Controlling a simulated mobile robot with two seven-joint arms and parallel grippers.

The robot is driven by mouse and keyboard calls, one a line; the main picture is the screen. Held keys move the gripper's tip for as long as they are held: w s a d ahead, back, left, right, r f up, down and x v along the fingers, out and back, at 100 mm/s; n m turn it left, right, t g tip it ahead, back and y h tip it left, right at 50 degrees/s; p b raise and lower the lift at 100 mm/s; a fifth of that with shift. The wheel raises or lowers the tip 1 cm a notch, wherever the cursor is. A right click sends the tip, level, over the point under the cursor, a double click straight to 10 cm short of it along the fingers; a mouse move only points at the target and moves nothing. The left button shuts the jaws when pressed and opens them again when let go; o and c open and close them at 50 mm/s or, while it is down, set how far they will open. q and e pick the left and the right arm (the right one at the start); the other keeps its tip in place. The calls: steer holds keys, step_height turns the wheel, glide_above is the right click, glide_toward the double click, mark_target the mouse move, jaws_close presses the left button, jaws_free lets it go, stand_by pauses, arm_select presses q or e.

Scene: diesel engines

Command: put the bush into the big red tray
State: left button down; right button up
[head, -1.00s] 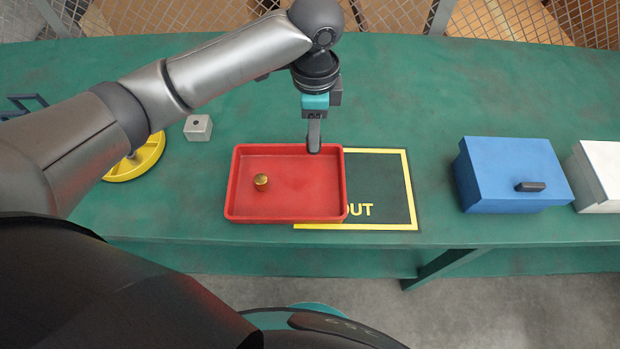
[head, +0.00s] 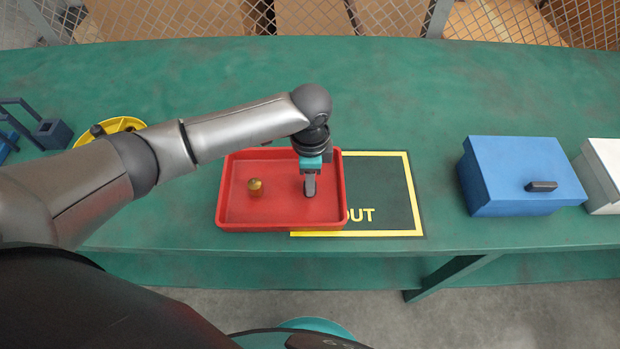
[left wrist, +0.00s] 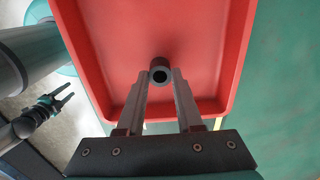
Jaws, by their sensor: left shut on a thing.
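The big red tray (head: 282,225) lies on the green bench, its right part over a yellow-framed mat. My left gripper (head: 310,193) points down over the right half of the tray. In the left wrist view its fingers (left wrist: 160,92) are shut on the bush (left wrist: 160,66), a small dark ring with a hole, held over the red tray floor. I cannot tell whether the bush touches the floor. In the head view the fingers hide the bush. My right gripper (left wrist: 65,97) shows at the left of the wrist view, its fingers apart and empty.
A small brass cylinder (head: 255,187) stands in the tray's left half. A blue box (head: 515,175) with a dark handle and a white box (head: 604,170) stand at the right.

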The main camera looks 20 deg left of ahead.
arm_select(q)
steer(key=c, duration=0.6)
jaws_free()
steer(key=shift+o, duration=0.2)
step_height(320, 180, up, 12)
steer(key=p, duration=0.3)
steer(key=shift+r+p, duration=0.15)
steer(key=shift+p, duration=0.25)
